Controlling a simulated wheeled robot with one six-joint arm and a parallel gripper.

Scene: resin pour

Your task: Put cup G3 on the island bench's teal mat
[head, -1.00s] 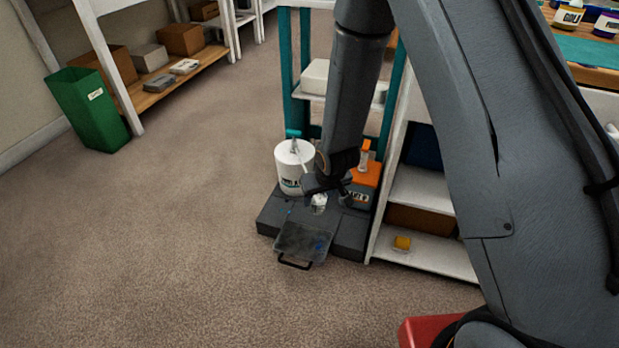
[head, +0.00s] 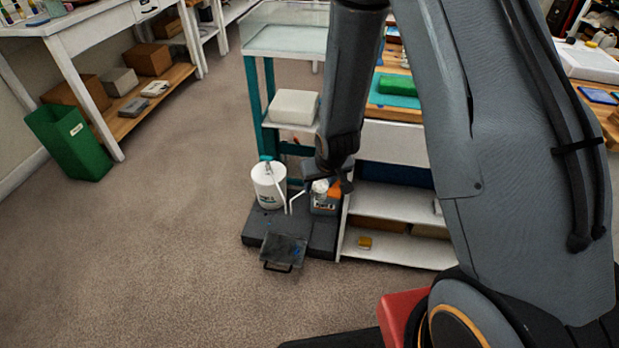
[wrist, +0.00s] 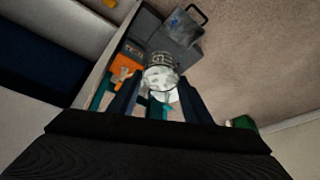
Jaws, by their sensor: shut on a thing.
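My gripper (head: 328,180) is shut on a small clear cup (head: 320,186) with a pale look inside, in the head view above the dark low platform. In the wrist view the cup (wrist: 160,78) sits between the two fingertips (wrist: 158,90), with dark print on its side that I cannot read as G3. A teal mat (head: 390,101) lies on the wood-topped bench behind my arm, with a green block (head: 395,84) on it. My arm hides part of the bench.
A dark tray (head: 284,248) with a handle lies in front. White shelves (head: 395,245) are under the bench. A green bin (head: 70,145) stands left. Open floor lies left and front.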

